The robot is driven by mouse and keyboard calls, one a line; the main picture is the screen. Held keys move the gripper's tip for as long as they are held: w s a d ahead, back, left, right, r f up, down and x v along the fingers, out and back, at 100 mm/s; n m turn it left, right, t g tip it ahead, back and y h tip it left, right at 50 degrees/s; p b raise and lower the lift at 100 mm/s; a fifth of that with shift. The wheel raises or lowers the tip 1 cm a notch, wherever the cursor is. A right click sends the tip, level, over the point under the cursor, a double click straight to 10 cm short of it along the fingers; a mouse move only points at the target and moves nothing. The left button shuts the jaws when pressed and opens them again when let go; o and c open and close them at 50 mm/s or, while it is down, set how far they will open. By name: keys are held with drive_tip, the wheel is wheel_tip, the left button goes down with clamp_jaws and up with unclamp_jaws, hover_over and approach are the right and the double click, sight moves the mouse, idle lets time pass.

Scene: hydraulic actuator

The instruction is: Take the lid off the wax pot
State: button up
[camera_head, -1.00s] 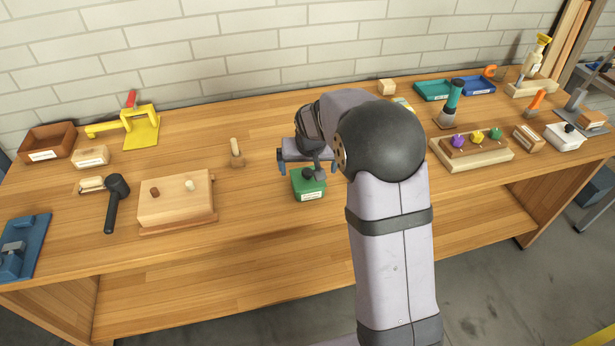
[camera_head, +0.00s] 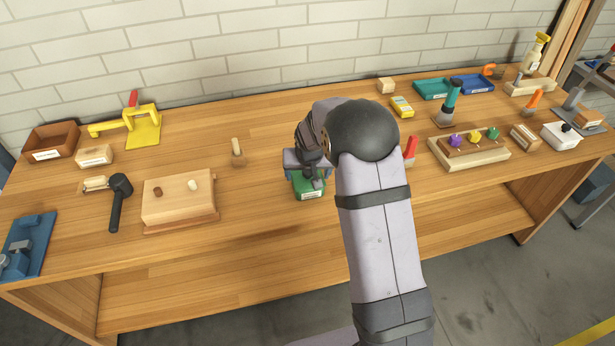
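A small green pot (camera_head: 309,190) with a pale label on its front stands near the middle of the bench. In the earlier frame a dark knob shows on its top. My gripper (camera_head: 306,176) is right over this pot, pointing down, and covers its top and the knob. The fingertips are too hidden to tell whether they are shut on the knob or only around it. A white box (camera_head: 562,136) with a black knob on its lid stands at the far right. Its label and the green pot's label are too small to read.
A pale wooden block (camera_head: 180,196) with pegs and a black mallet (camera_head: 118,200) lie to the left. A short wooden peg (camera_head: 237,152) stands left of the pot. A red-handled tool (camera_head: 410,150) is close right of my arm. Bare wood lies in front of the pot.

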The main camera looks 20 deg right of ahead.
sight(307, 173)
drive_tip(key=c, duration=0.4)
drive_tip(key=shift+r+b, duration=0.35)
drive_tip(key=shift+r, duration=0.4)
drive_tip(key=c, duration=0.3)
wheel_tip(307, 173, up, 9)
drive_tip(key=shift+a+f+b, duration=0.1)
drive_tip(key=shift+f+b, duration=0.1)
drive_tip(key=shift+b, duration=1)
drive_tip(key=a+f+n, duration=0.1)
drive_tip(key=a, duration=0.4)
drive_tip(key=a+f+n+y, duration=0.1)
drive_tip(key=a+f, duration=0.1)
drive_tip(key=a, duration=0.3)
drive_tip(key=s+a+f+n, duration=0.1)
drive_tip(key=a, duration=0.4)
drive_tip(key=shift+a+f+y+b, duration=0.3)
drive_tip(key=shift+c, duration=0.2)
drive_tip(key=shift+w+a+r+n+y, duration=0.25)
drive_tip(key=shift+w+a+n+y, duration=0.15)
drive_tip(key=shift+n, duration=0.5)
